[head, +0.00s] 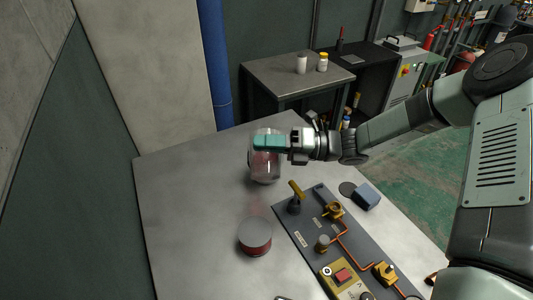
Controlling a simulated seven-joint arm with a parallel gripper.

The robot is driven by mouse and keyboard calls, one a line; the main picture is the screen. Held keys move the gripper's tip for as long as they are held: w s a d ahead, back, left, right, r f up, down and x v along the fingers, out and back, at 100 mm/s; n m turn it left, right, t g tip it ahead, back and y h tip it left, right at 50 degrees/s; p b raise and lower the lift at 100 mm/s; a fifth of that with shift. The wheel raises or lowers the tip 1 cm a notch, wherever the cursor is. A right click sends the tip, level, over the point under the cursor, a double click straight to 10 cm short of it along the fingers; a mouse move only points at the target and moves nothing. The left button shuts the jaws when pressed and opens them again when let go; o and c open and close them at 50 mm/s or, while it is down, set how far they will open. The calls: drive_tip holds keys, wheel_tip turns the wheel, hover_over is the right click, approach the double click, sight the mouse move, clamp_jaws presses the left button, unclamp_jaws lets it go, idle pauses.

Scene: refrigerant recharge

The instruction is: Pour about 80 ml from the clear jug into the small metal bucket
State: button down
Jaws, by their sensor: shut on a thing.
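The clear jug (265,170) stands or hangs upright at the back middle of the metal table, with a pinkish tint inside. My gripper (270,142) reaches in from the right with teal fingers shut on the jug's upper part. The fingers hide part of its rim. I cannot tell whether its base touches the table. A short round container (255,249) with a flat grey top and dark red side sits nearer, below the jug in the picture and apart from it. It may be the small metal bucket; I cannot tell whether it is open.
A dark panel (312,235) with brass valves, copper pipes and a yellow box (343,278) lies on the right of the table. A blue block (366,196) and dark disc (347,188) lie beside it. The table's left side (190,215) is clear.

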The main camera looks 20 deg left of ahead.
sight(266, 170)
drive_tip(key=shift+w+a+r+m+p, duration=0.2)
drive_tip(key=shift+w+r+m+p, duration=0.35)
drive_tip(key=shift+w+m+p, duration=0.1)
idle(1.0)
drive_tip(key=shift+s+d+f, duration=0.1)
drive_tip(key=shift+s, duration=0.25)
drive_tip(key=s+f+n, duration=0.1)
drive_tip(key=n, duration=0.1)
drive_tip(key=s+f+n, duration=0.1)
drive_tip(key=n, duration=0.2)
drive_tip(key=shift+s+d+f, duration=0.3)
drive_tip(key=shift+s+d, duration=0.05)
drive_tip(key=shift+d, duration=0.05)
drive_tip(key=shift+s+d+f+n+g+b, duration=0.15)
drive_tip(key=shift+s+f+n+b, duration=0.1)
drive_tip(key=shift+f+n, duration=0.25)
drive_tip(key=shift+s+f+n+g+b, duration=0.15)
drive_tip(key=shift+s+f+n, duration=0.1)
drive_tip(key=shift+f+n, duration=0.2)
idle(0.4)
